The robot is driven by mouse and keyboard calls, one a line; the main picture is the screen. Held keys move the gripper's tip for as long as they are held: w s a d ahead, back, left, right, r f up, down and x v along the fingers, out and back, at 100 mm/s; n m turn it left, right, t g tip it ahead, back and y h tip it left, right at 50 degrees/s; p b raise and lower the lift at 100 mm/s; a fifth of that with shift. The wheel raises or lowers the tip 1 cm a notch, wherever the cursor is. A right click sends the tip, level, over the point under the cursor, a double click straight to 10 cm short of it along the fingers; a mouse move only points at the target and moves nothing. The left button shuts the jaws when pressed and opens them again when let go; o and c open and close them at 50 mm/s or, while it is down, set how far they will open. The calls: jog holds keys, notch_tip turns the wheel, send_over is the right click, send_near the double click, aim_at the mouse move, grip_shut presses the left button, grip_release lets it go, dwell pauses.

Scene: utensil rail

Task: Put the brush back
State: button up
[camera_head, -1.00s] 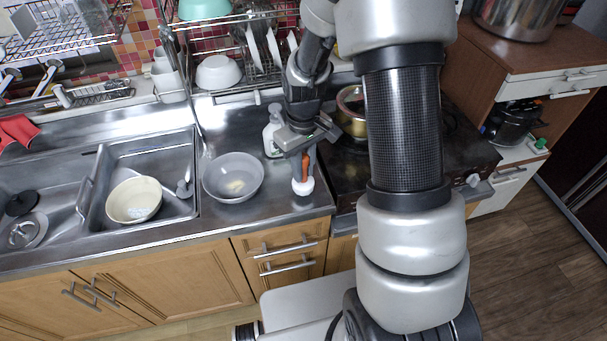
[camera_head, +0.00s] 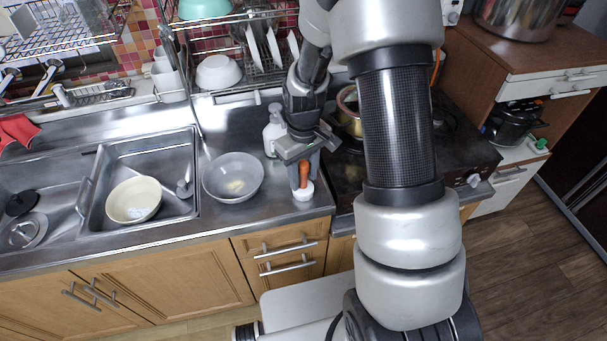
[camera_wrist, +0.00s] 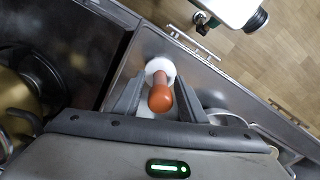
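The brush, with an orange handle (camera_head: 304,174) and a white head (camera_head: 303,192), stands roughly upright, head down, at the front right corner of the steel counter. My gripper (camera_head: 306,170) points down over it. In the wrist view the orange handle end (camera_wrist: 160,98) and white head (camera_wrist: 159,68) show between the two grey fingers of my gripper (camera_wrist: 160,84). The fingers are spread, with visible gaps beside the handle. I cannot tell exactly where the head meets the counter. I cannot make out a hanging place for the brush.
The dark stove (camera_head: 350,175) with a pot (camera_head: 349,112) is to the right. A cream bowl (camera_head: 134,200) sits in the sink. A dish rack (camera_head: 255,78) stands behind.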

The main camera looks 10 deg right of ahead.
notch_tip(320, 180, up, 12)
jog(key=shift+r, duration=0.2)
jog(key=s+r+m+t, duration=0.4)
jog(key=s+r+t, duration=0.1)
jog(key=s+r, duration=1.2)
jog(key=shift+s+r+m+t, duration=0.3)
jog(key=shift+s+t, duration=0.1)
jog(key=shift+s, duration=0.3)
jog(key=shift+f+g, duration=1.2)
jog(key=shift+f, duration=1.25)
jog(key=shift+r+t, duration=1.1)
jog(key=shift+r, duration=1.25)
